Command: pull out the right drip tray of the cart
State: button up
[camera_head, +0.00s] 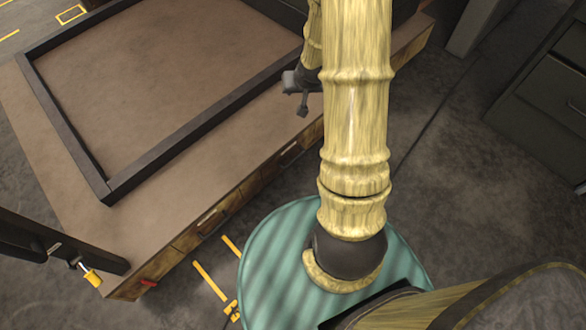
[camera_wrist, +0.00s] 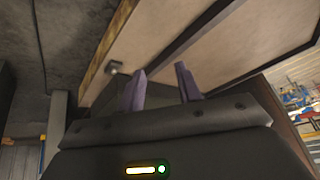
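The cart (camera_head: 170,215) has a brown top with a raised dark frame and fills the left of the head view. Its long front side carries tray fronts with dark handles. One handle (camera_head: 211,220) is near the middle, and another front, which I take for the right drip tray (camera_head: 288,157), is further right, partly shaded. Both look closed. My gripper (camera_head: 303,100) is at the cart's right part, partly hidden by my arm. In the wrist view my gripper (camera_wrist: 160,69) has its two purple fingers apart and empty, with a small grey knob (camera_wrist: 115,68) on the cart's side close by.
A dark drawer cabinet (camera_head: 550,95) stands at the right. A red piece (camera_head: 148,283) is on the cart's near left corner. A dark bar with a yellow fitting (camera_head: 91,276) is at the lower left. Grey floor (camera_head: 440,170) lies open between cart and cabinet.

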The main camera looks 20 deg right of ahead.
jog(key=w+d+f+m+t+y+b, duration=0.1)
jog(key=d+f+b, duration=0.3)
jog(key=f, duration=0.6)
jog(key=w+d+f+m+t+y+b, duration=0.1)
jog(key=d+f+m+b, duration=0.1)
jog(key=f+b, duration=0.6)
jog(key=w+d+f+m+t+y+b, duration=0.1)
jog(key=d+f+b, duration=0.1)
jog(key=f, duration=1)
jog(key=s+f+m+t+y+b, duration=0.1)
jog(key=s+f+m+t+b, duration=0.1)
jog(key=f+b, duration=0.6)
jog(key=s+d+f+m+t+y+b, duration=0.1)
jog(key=s+f+b, duration=0.5)
jog(key=f, duration=1.3)
jog(key=m+t+y+b, duration=0.1)
jog(key=m+t, duration=0.1)
jog(key=m, duration=0.1)
jog(key=shift+s+t+b, duration=0.25)
jog(key=shift+t+b, duration=0.05)
jog(key=shift+b, duration=0.05)
